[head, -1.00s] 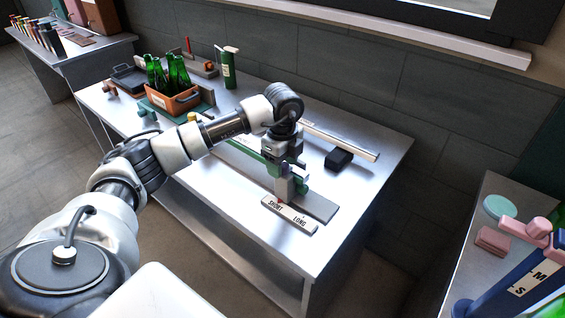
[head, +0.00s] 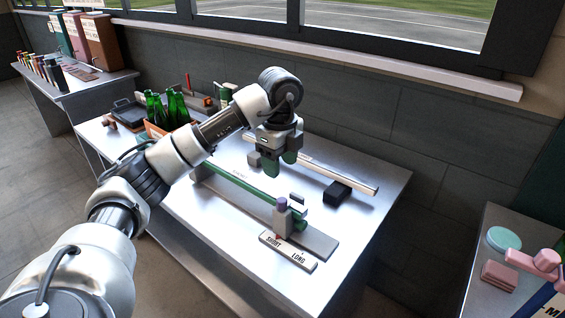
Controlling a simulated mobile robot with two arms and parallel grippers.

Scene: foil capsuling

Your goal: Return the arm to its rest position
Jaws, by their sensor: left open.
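My left gripper (head: 278,158) is in the head view, raised above the steel table (head: 215,245). It points down, with its fingers apart and nothing between them. Below it lies a green and grey slide gauge (head: 245,190) with a grey block and a purple-topped piece (head: 282,206) at its near end. The gripper is apart from these. My right gripper is not in view.
A black block (head: 337,192) and a long pale bar (head: 340,174) lie behind the gauge. Green bottles (head: 177,108) stand in an orange crate (head: 153,131) at the back left. A right-hand table holds a teal disc (head: 504,239) and pink pieces (head: 499,276).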

